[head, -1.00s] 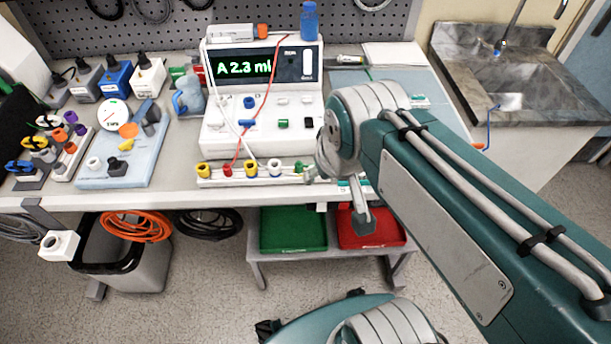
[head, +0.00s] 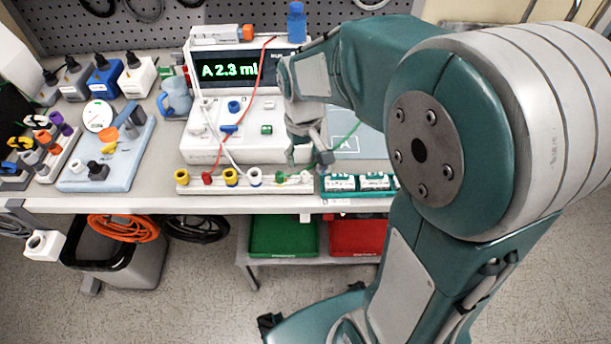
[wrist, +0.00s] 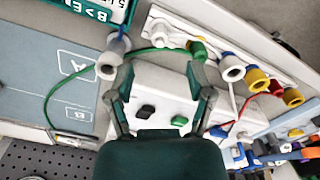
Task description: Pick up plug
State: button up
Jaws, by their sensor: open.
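The green plug (wrist: 196,47) shows just beyond my fingertips in the wrist view, with a green cable looping left. A grey ring-shaped plug (wrist: 109,66) with a blue cable is near my left finger; I cannot tell if they touch. My gripper (head: 305,158) is open above the right end of the strip. In the wrist view its fingers (wrist: 160,85) are spread with nothing between them. Which plug is meant is unclear.
A green-edged tray of labelled pieces (head: 357,184) lies right of the strip. Green (head: 283,238) and red (head: 357,238) trays sit below.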

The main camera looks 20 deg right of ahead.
aim_at(304, 173)
jog(key=shift+a+f, duration=0.25)
jog(key=shift+f, duration=0.55)
jog(key=f, duration=0.5)
jog(key=shift+d, duration=0.4)
jog(key=shift+a, duration=0.2)
jog(key=c, duration=0.9)
